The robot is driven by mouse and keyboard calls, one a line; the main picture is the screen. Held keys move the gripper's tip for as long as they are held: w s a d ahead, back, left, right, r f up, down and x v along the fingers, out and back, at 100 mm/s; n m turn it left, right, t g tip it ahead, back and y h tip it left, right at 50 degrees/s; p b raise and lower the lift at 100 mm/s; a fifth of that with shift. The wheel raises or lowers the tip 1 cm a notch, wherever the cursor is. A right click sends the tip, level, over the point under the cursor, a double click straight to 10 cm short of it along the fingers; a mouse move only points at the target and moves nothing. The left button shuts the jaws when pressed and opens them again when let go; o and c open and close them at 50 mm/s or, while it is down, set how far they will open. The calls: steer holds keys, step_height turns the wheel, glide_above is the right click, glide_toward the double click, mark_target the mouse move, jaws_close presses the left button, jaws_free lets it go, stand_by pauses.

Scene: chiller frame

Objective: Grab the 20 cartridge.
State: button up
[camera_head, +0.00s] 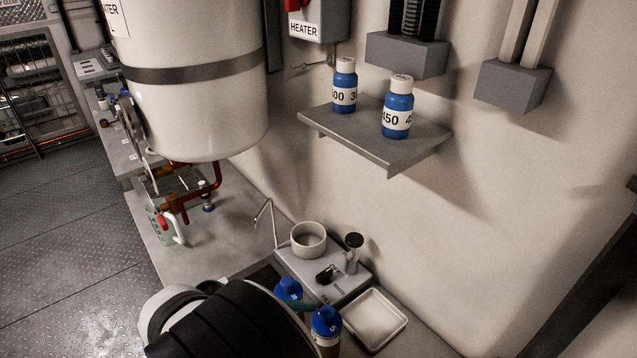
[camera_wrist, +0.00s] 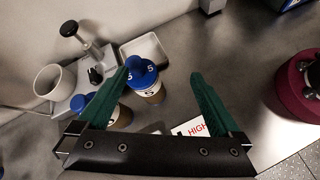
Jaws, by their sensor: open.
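Two blue-capped cartridges stand close together by the grey device in the head view. One cap reads 5 (camera_head: 326,320); the other cap (camera_head: 288,288) is partly covered, and I cannot read its number. In the wrist view, the 5 cartridge (camera_wrist: 150,92) lies between my gripper's fingers (camera_wrist: 164,69), nearer the left one. The other blue-capped cartridge (camera_wrist: 84,102) is partly hidden behind the left finger. My gripper is open and holds nothing. I can read no 20 on any cartridge. In the head view, my dark arm covers most of my gripper.
A grey device (camera_head: 350,283) with a white cup (camera_head: 308,240) and black-topped press (camera_head: 353,250) stands beside a white tray (camera_head: 374,319). Blue bottles marked 300 (camera_head: 345,85) and 450 (camera_head: 397,108) stand on the wall shelf (camera_head: 372,140). A dark red round object (camera_wrist: 295,95) sits at right.

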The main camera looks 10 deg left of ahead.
steer(key=a+f+n+t, duration=0.2)
steer(key=a+n, duration=0.1)
steer(key=a, duration=0.1)
steer(key=a+f+n+t+y, duration=0.1)
steer(key=a+f+n+t, duration=0.1)
steer(key=a+n, duration=0.1)
steer(key=a+f+n+t+y, duration=0.1)
steer(key=a+f+n+t, duration=0.1)
steer(key=a, duration=0.3)
steer(key=shift+s+a+n, duration=0.25)
steer(key=shift+a+n, duration=0.05)
steer(key=shift+n, duration=0.3)
steer(key=x, duration=1.5)
steer(key=shift+w+a+r, duration=0.15)
steer(key=shift+w+r, duration=0.05)
steer(key=shift+w, duration=0.3)
steer(key=c, duration=1.5)
